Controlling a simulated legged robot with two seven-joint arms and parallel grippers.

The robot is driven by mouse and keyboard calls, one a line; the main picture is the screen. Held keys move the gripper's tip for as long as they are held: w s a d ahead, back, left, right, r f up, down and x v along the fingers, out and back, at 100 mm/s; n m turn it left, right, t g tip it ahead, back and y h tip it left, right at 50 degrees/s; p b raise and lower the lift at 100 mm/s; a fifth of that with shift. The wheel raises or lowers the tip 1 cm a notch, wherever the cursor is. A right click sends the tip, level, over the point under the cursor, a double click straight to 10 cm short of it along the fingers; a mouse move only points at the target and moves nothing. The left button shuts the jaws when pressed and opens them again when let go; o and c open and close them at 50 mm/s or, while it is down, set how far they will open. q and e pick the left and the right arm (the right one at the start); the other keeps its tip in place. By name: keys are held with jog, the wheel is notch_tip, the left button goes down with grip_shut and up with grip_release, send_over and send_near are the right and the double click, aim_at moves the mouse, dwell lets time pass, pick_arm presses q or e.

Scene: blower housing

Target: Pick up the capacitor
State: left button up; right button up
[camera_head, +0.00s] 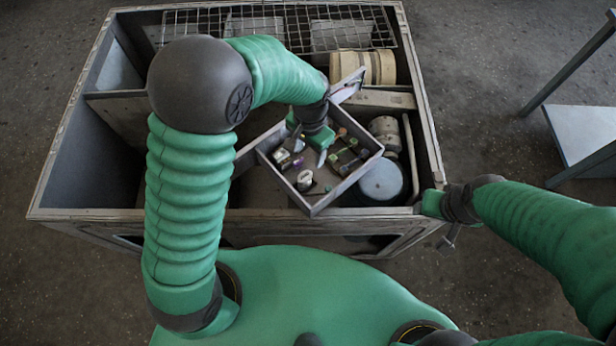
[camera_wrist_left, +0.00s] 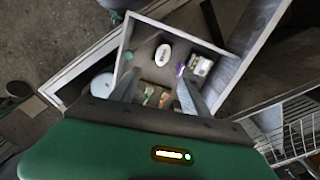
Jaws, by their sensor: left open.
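A small pale can-shaped part (camera_head: 305,180), which looks like the capacitor, stands near the front-left wall of a grey tray (camera_head: 317,208). The left wrist view shows its white oval top (camera_wrist_left: 163,55) toward the tray's far part. My left gripper (camera_head: 311,150) is over the tray, pointing down, with its fingers apart and nothing between them. In the left wrist view, my left gripper (camera_wrist_left: 157,84) has the pale can ahead of its fingertips, not between them. My right gripper (camera_head: 447,212) is beside the housing's front right corner; its jaws are not clear.
The tray also holds a purple part (camera_wrist_left: 180,69), a pale boxy part (camera_wrist_left: 201,66) and green-and-brown parts (camera_head: 350,155). The tray sits tilted over the large open housing (camera_head: 75,212). A round grey canister (camera_head: 381,182) is close to its right. A wire grid (camera_head: 275,27) lies at the back.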

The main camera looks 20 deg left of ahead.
pick_arm(q)
send_over(304, 176)
jog(key=d, duration=0.2)
jog(key=f, duration=0.6)
jog(key=shift+w+f+p, duration=0.4)
jog(key=f, duration=0.1)
jog(key=a+f+p, duration=0.1)
jog(key=f, duration=0.1)
jog(key=a+f, duration=0.1)
jog(key=shift+s+a+f+p, duration=0.15)
jog(key=shift+s+f+p, duration=0.05)
jog(key=shift+s+p, duration=0.15)
notch_tip(304, 176, down, 3)
jog(key=shift+r, duration=0.15)
jog(key=shift+w+d, duration=0.1)
jog(key=shift+d, duration=0.45)
jog(key=shift+c, duration=0.2)
jog(key=shift+d, duration=0.1)
jog(key=shift+c, duration=2.3)
jog(key=shift+a, duration=0.45)
grip_shut()
pick_arm(e)
jog(key=r, duration=0.2)
jog(key=shift+d+r, duration=0.25)
jog(key=shift+r, duration=0.15)
